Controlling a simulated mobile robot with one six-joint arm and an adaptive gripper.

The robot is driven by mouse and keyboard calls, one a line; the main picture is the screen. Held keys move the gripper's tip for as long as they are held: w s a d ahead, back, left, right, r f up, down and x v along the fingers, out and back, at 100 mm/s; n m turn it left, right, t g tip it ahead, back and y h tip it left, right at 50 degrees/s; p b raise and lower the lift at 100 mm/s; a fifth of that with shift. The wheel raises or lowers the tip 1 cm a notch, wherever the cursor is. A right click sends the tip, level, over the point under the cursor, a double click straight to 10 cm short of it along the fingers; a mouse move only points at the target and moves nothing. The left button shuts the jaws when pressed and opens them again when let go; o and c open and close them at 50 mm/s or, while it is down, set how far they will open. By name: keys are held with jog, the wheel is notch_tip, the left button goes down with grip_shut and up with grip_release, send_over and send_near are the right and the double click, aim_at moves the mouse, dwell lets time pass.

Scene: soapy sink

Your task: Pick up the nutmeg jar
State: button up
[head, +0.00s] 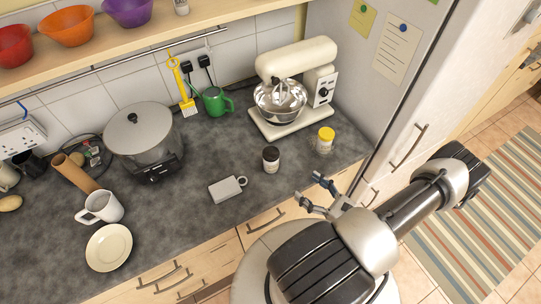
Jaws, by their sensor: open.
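Two small jars stand upright on the dark counter, and their labels are too small to read, so I cannot tell which is the nutmeg jar. One is a dark jar (271,160) with a pale band, left of the mixer's front. The other is a jar with a yellow lid (325,140), at the mixer's front right corner. My gripper (311,189) is open and empty near the counter's front edge, nearer the camera than both jars and apart from them. It appears to the right of the dark jar and below the yellow-lidded one.
A cream stand mixer (297,85) stands behind the jars. A white rectangular object (227,189) lies left of the dark jar. Farther left are a white mug (101,207), a plate (109,248) and a large pot (137,130). The fridge (365,85) bounds the counter at right.

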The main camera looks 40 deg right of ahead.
aim_at(277, 164)
jog(key=w, duration=0.8)
jog(key=w+a, duration=0.1)
jog(key=w, duration=0.3)
jog(key=shift+f+p, duration=0.1)
jog(key=shift+p, duration=0.2)
jog(key=shift+w+a, duration=0.2)
jog(key=shift+w, duration=1.1)
jog(key=shift+w+a, duration=0.15)
jog(key=shift+w, duration=1.15)
jog(key=shift+c, duration=0.2)
jog(key=c, duration=1.2)
